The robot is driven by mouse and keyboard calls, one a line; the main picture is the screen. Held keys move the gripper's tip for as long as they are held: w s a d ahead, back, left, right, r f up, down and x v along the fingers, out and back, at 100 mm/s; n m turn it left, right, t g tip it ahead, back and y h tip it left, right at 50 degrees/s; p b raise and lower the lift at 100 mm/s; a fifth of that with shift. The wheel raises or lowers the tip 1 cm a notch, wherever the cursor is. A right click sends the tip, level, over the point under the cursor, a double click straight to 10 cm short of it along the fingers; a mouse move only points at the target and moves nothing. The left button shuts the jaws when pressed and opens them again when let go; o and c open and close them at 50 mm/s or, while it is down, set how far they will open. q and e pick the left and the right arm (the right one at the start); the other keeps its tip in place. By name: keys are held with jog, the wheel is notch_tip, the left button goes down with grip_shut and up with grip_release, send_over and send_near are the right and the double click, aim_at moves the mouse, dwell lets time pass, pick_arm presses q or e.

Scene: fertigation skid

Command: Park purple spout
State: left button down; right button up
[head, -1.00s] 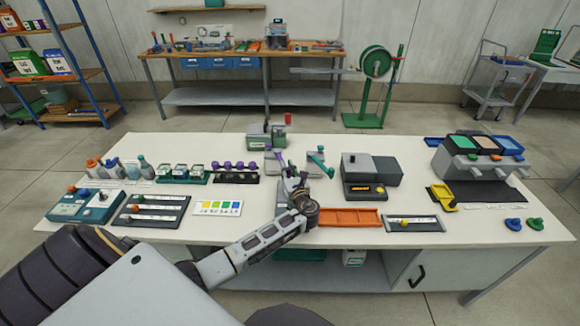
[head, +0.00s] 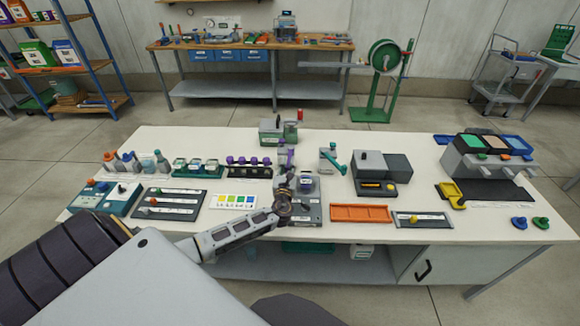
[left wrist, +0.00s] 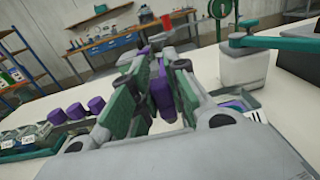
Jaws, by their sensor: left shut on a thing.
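My left gripper (head: 286,174) is over the middle of the white table, shut on the purple spout (head: 291,156). In the left wrist view, the purple spout (left wrist: 162,88) shows as a narrow strip between the fingers (left wrist: 152,85), which hide most of it. Past the gripper in the head view stands a green-grey machine (head: 270,131) with a red cap. A row of purple knobs on a black rack (head: 249,173) stands to the left of the gripper. These purple knobs also show in the left wrist view (left wrist: 74,111). My right gripper is not in view.
A grey unit with a teal lever (head: 331,160) stands close to the right of the gripper. A grey station (head: 308,212) lies beside and below my wrist. An orange tray (head: 362,213) and a dark grey box (head: 398,168) are farther right. White tabletop shows between them.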

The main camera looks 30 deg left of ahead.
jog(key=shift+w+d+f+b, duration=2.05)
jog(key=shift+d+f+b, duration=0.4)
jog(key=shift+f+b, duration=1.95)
pick_arm(q)
jog(key=s+a+m+t+h+b, duration=0.1)
jog(key=a+m+t+h+b, duration=0.1)
jog(key=a+m+h+b, duration=0.4)
jog(key=shift+s+a+m+h+b, duration=0.4)
jog(key=shift+a+h+b, duration=1)
jog(key=shift+h, duration=0.8)
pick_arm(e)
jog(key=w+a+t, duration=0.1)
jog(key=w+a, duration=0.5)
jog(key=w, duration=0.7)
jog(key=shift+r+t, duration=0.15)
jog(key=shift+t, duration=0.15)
